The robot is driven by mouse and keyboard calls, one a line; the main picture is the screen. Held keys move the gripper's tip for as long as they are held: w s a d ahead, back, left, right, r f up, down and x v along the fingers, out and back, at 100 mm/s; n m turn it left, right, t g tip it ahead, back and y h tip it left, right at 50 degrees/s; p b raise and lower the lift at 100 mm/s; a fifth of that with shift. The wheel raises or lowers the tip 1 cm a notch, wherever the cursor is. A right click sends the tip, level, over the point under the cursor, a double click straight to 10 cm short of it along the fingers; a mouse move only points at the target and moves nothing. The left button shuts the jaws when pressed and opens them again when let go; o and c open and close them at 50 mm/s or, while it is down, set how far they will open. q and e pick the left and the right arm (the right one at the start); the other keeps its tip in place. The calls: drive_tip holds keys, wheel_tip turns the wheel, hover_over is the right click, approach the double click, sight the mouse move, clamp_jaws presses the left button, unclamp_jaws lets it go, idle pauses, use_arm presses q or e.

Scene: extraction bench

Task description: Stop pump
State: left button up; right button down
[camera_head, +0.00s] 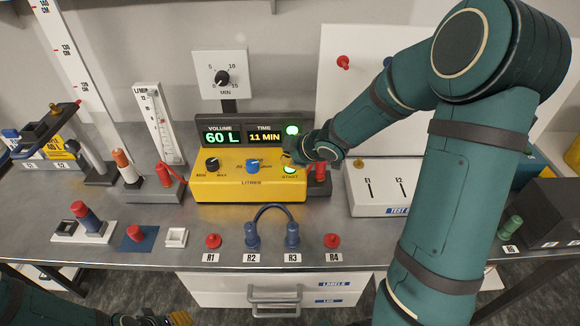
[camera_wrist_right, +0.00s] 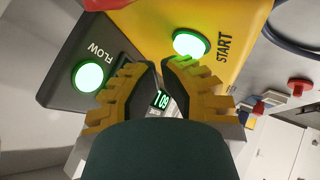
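The yellow pump unit (camera_head: 220,188) stands on the bench with black and blue knobs and a lit green START button (camera_head: 290,170). Its dark display (camera_head: 243,137) reads VOLUME 60 L and TIME 11 MIN, beside a lit green FLOW light (camera_head: 292,130). A red part (camera_head: 320,172) shows at the pump's right end, partly hidden by my right gripper (camera_head: 292,156). In the right wrist view the fingertips (camera_wrist_right: 161,64) nearly meet, empty, between the FLOW light (camera_wrist_right: 89,76) and START button (camera_wrist_right: 191,43). My left gripper (camera_head: 165,320) is at the bottom edge, mostly cut off.
A blue cable (camera_head: 272,207) joins posts R2 and R3, with red plugs at R1 (camera_head: 213,241) and R4 (camera_head: 332,241). A white test box (camera_head: 380,190) stands right of the pump. A timer dial (camera_head: 221,76) rises behind it. My right arm covers much of the right side.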

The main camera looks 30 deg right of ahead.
drive_tip(key=shift+f+b, duration=0.35)
drive_tip(key=shift+f, duration=0.1)
idle(0.3)
drive_tip(key=shift+r, duration=0.1)
drive_tip(key=shift+r+p, duration=0.75)
drive_tip(key=shift+p, duration=0.1)
drive_tip(key=shift+r, duration=0.15)
wheel_tip(320, 180, up, 5)
drive_tip(key=p, duration=0.5)
drive_tip(key=shift+s+f, duration=0.1)
drive_tip(key=shift+f, duration=0.1)
idle(0.5)
